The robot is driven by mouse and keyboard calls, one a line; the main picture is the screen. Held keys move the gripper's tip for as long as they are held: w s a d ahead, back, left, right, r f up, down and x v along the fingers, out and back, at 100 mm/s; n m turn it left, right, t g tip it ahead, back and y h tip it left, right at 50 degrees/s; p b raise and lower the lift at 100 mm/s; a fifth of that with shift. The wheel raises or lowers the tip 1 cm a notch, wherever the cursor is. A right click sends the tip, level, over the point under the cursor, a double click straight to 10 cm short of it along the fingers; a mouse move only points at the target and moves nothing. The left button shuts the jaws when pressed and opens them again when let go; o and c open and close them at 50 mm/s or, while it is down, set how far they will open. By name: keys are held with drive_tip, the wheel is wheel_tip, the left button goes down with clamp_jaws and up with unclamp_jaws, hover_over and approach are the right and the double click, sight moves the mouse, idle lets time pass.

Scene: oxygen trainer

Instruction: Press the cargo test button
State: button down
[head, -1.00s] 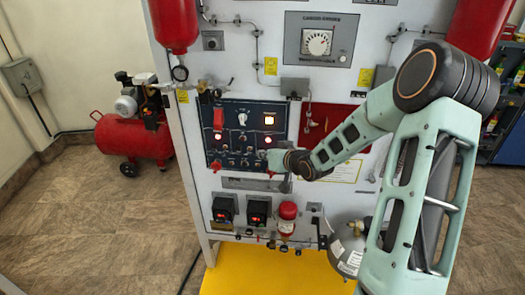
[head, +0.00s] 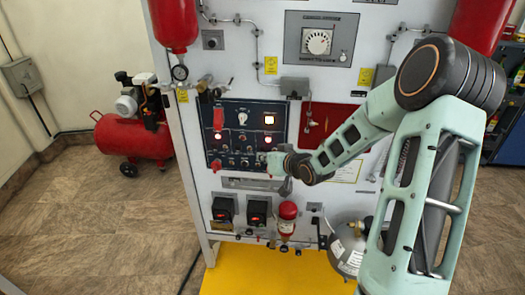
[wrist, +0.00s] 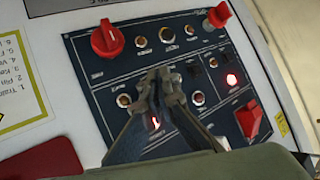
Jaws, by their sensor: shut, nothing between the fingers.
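The dark blue control panel (head: 225,108) is on the front of the white trainer. It carries knobs, toggles, small round controls and lit lamps. The labels are too small to read, so I cannot tell which control is the cargo test button. My gripper (head: 262,158) is at the panel's lower right in the head view. In the wrist view my gripper (wrist: 160,84) is shut and empty, its tips over the middle of the panel (wrist: 82,50). A red glow (wrist: 155,122) shows between the fingers. I cannot tell whether the tips touch the panel.
In the wrist view a red knob (wrist: 108,39), a red-capped switch (wrist: 219,15), a lit red lamp (wrist: 232,80) and a red square piece (wrist: 250,119) surround the fingers. Two black boxes (head: 223,208) and a red cylinder (head: 287,211) sit below the panel.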

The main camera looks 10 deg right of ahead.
drive_tip(key=s, duration=0.1)
drive_tip(key=s+a, duration=0.1)
drive_tip(key=s, duration=0.2)
drive_tip(key=shift+s+a+b, duration=0.25)
drive_tip(key=shift+s+b, duration=0.05)
drive_tip(key=shift+s, duration=0.05)
idle(0.4)
